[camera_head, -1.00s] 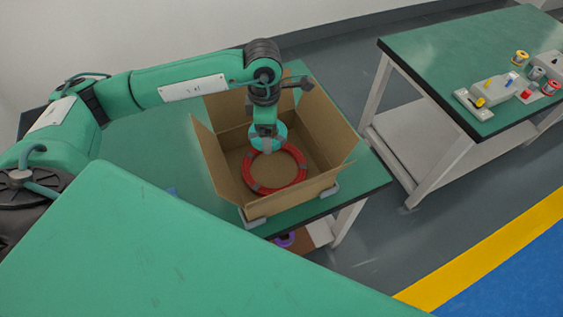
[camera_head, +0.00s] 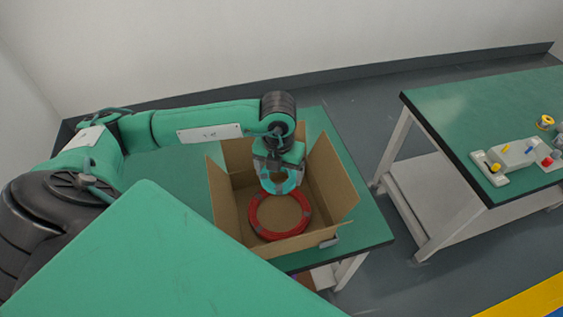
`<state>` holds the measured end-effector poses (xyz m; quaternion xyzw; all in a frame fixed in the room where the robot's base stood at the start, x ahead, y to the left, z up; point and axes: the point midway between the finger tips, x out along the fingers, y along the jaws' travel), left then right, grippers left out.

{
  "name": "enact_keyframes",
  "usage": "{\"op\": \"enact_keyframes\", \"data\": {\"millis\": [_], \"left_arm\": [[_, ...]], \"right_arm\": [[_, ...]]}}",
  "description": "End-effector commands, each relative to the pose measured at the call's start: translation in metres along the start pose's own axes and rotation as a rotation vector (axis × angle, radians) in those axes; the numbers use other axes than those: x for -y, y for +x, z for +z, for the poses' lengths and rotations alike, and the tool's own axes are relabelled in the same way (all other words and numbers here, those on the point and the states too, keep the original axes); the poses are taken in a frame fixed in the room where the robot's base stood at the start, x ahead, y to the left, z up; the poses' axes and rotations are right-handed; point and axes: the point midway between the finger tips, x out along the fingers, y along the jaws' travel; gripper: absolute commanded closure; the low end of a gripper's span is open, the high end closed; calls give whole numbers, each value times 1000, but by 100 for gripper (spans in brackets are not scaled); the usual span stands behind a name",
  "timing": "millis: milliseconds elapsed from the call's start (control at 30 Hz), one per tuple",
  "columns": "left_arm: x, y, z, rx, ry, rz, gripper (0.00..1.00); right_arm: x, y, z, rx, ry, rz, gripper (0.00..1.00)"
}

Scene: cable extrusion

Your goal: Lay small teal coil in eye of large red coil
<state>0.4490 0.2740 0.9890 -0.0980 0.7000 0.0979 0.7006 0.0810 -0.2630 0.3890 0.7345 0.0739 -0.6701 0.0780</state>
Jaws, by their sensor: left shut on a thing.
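The large red coil (camera_head: 254,224) lies flat on the floor of an open cardboard box (camera_head: 225,208), with its eye clear in the middle. My left gripper (camera_head: 279,170) is over the box and shut on the small teal coil (camera_head: 281,187). The teal coil hangs tilted, with its ring partly visible. In the picture it overlaps the back edge of the red coil; it looks held above it, but the exact gap cannot be told. The gripper hides its upper part. My right gripper is not in view.
The box stands on a green table (camera_head: 352,212) with its flaps spread open. A second green table (camera_head: 475,120) at the right carries a grey fixture (camera_head: 515,156) and several small spools. A floor gap lies between the tables.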

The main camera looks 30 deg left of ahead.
Motion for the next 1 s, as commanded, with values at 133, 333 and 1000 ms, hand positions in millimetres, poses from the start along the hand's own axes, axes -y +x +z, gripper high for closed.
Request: {"op": "enact_keyframes", "data": {"millis": [133, 333, 1000], "left_arm": [[-1, 35, -2, -8, 0, 3, 39], [0, 89, -2, -7, 1, 3, 39], [0, 184, -1, -1, 4, 0, 39]], "right_arm": [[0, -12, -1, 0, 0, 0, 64], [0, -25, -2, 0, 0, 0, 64], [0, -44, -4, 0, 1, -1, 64]]}}
